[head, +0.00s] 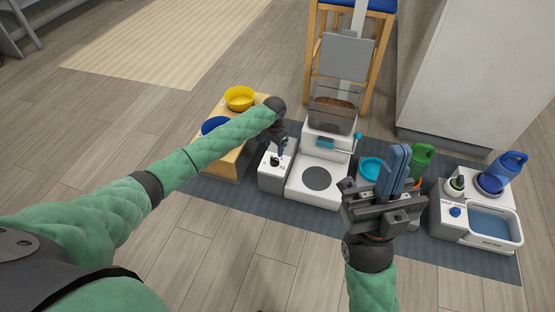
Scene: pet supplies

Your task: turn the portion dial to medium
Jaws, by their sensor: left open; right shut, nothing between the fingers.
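A small white-and-grey box (270,179) stands at the left of the feeder, with a dark dial (274,160) on its top; its markings are too small to read. My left gripper (281,151) points down at the dial with its fingers open. I cannot tell whether the fingers touch the dial, and they partly hide it. The white feeder (300,189) beside the box has a clear hopper (347,119) with brown food. My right gripper (398,152) is shut and empty, raised in front of the items to the right of the feeder.
A wooden stand at left holds a yellow bowl (240,97) and a blue bowl (214,125). A teal bowl (369,168) and green item (422,157) are near my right gripper. A water unit (443,225) with a blue jug (505,168) stands right. A stool (312,65) is behind.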

